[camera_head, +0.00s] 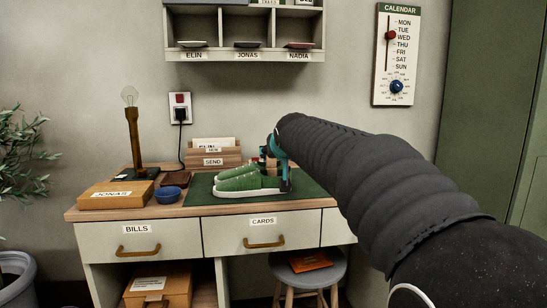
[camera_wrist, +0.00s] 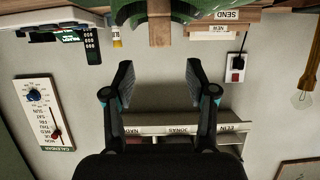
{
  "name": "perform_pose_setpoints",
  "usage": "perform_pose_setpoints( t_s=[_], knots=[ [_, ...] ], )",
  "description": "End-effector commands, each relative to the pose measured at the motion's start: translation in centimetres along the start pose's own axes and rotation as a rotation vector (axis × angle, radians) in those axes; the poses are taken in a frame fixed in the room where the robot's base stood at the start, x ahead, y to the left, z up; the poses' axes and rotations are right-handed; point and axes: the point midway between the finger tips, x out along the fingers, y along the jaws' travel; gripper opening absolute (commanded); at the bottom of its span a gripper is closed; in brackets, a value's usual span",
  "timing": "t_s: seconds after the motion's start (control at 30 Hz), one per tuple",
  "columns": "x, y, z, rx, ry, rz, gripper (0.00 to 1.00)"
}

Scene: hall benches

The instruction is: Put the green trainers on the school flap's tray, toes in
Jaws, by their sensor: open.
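The green trainers (camera_head: 240,182) with pale soles stand side by side on a dark green mat (camera_head: 313,188) on the desk. Parts of them show at the top edge of the upside-down wrist view (camera_wrist: 215,10). My gripper (camera_head: 280,165) is at their right end in the head view, partly hidden by my arm; I cannot tell whether it touches them. In the wrist view my gripper (camera_wrist: 159,78) is open, with nothing between its fingertips but wall behind. I can make out no school flap or tray for it.
A named shelf (camera_head: 245,57) and a calendar (camera_head: 396,55) hang above. A stool (camera_head: 307,270) stands below.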

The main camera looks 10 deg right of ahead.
Motion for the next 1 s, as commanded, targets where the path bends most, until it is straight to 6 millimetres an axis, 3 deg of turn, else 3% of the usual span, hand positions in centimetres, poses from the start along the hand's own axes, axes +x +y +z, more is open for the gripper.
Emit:
perform_pose_setpoints(
  t_s=[0.2,0.53,0.67,0.77,1.0],
  knots=[
    [-2.2,0.0,0.0,0.0,0.001,0.0,0.57],
    [-2.7,0.0,0.1,0.0,-0.002,0.0,0.57],
    [-4.1,0.3,1.4,0.0,-0.031,0.004,0.57],
    [-6.7,0.8,4.4,0.0,-0.091,0.01,0.57],
    [-15.6,2.2,16.5,-0.003,-0.313,0.021,0.57]
  ],
)
